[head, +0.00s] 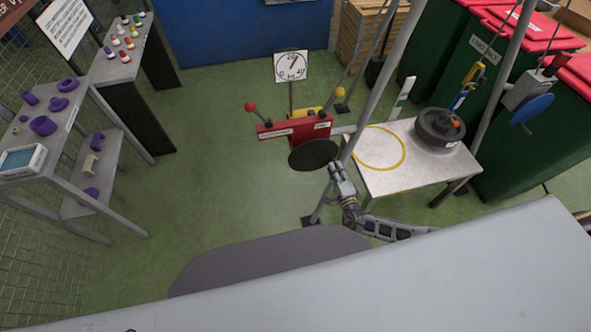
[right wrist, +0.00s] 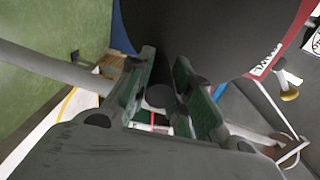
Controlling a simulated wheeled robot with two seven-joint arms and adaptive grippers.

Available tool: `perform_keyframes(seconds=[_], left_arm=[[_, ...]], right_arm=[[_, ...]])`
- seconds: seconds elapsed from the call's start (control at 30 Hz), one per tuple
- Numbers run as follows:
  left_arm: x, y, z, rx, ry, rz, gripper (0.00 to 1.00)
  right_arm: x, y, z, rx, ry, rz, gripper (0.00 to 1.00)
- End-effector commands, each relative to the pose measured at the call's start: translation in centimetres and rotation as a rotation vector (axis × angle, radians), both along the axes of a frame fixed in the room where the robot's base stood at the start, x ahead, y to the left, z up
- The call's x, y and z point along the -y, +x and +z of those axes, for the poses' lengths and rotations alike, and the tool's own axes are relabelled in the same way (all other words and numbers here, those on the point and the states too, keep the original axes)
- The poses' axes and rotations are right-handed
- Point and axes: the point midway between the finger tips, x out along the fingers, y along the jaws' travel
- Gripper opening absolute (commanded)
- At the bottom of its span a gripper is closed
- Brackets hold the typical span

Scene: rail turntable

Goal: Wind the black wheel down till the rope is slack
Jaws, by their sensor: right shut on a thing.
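The black wheel (head: 314,154) is a dark disc on the front of a red box (head: 295,131) near the middle of the head view. It also fills the top of the right wrist view (right wrist: 205,35). My right gripper (head: 336,169) is at the wheel's lower right edge. In the right wrist view its fingers (right wrist: 165,95) are shut on a dark round handle (right wrist: 160,96) at the wheel. The rope (head: 496,42) runs straight down to a yellow hook block (head: 473,73) above a black weight (head: 438,128). My left gripper is not in view.
The weight stands on a white table (head: 405,178) beside a yellow ring. A dial (head: 291,66) stands behind the red box. A blue wheel (head: 532,108) hangs on a right-hand post. Shelves (head: 78,178) stand at left. Green floor between is clear.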

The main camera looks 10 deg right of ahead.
Motion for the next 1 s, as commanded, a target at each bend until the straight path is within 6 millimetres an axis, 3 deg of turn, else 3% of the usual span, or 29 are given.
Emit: perform_keyframes(seconds=[0.87,0.9,1.0], left_arm=[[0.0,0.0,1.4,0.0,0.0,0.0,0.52],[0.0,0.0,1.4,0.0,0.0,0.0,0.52],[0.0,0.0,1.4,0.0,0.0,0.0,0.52]], right_arm=[[0.7,0.3,1.3,0.009,-0.11,-0.006,0.0],[0.7,0.3,1.3,0.009,-0.11,-0.006,0.23],[0.7,0.3,1.3,0.009,-0.11,-0.006,0.36]])
